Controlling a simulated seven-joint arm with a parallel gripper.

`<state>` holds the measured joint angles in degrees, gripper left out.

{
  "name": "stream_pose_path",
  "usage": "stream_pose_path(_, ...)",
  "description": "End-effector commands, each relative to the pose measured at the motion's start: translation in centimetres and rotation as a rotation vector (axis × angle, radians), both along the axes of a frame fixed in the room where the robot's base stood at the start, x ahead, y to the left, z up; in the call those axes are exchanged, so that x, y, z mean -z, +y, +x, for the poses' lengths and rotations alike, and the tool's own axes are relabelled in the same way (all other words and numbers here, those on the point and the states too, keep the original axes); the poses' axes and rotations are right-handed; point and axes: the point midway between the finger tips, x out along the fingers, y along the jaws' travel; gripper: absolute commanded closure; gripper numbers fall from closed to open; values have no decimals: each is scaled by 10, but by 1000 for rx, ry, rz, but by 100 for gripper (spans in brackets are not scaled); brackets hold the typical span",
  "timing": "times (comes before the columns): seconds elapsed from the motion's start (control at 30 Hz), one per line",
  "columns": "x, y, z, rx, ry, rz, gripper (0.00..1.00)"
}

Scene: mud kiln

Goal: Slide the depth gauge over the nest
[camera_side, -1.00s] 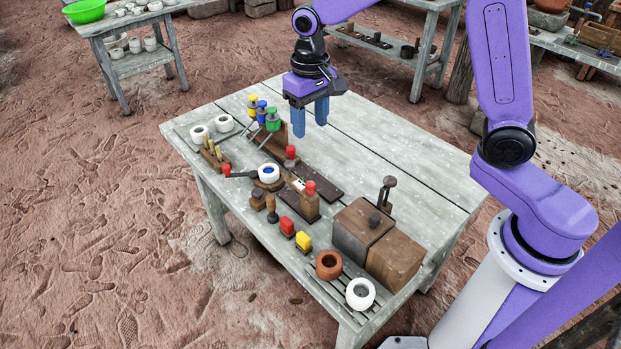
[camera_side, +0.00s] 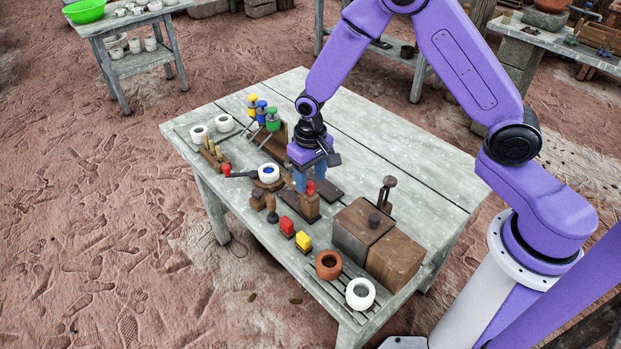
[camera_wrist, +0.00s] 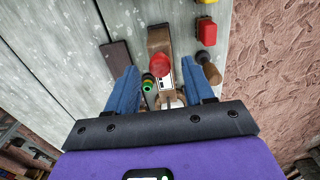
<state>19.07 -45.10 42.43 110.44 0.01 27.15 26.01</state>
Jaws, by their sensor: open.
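A brown wooden block with a red knob, which I take for the depth gauge (camera_side: 309,207), stands on a dark rail near the table's middle. It also shows in the wrist view (camera_wrist: 158,40), with a white marked strip near it. My gripper (camera_side: 310,182) is open and low over it, fingers pointing down. In the wrist view, the red knob (camera_wrist: 161,64) lies between the open fingers; I cannot tell whether they touch it. A white ring-shaped cup (camera_side: 268,173), blue inside, sits on a round wooden seat, likely the nest, just left of my gripper.
Red (camera_side: 287,226) and yellow (camera_side: 303,240) blocks stand in front. Wooden boxes (camera_side: 363,233), a terracotta pot (camera_side: 328,265) and a white pot (camera_side: 360,293) are at right. The table's back right is clear.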

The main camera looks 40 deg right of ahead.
Motion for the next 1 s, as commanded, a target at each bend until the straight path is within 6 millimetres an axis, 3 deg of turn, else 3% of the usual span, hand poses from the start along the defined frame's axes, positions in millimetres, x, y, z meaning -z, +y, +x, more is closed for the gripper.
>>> stream_pose_path(0.2,11,0,0,0,0,0,47)
stream_pose_path(0.47,11,0,0,0,-1,0,47)
stream_pose_path(0.6,11,0,0,0,-1,0,93)
stream_pose_path(0.63,11,0,0,0,0,0,100)
stream_pose_path(0.87,11,0,5,2,-1,0,100)
stream_pose_path(1.0,11,1,27,3,-3,1,100)
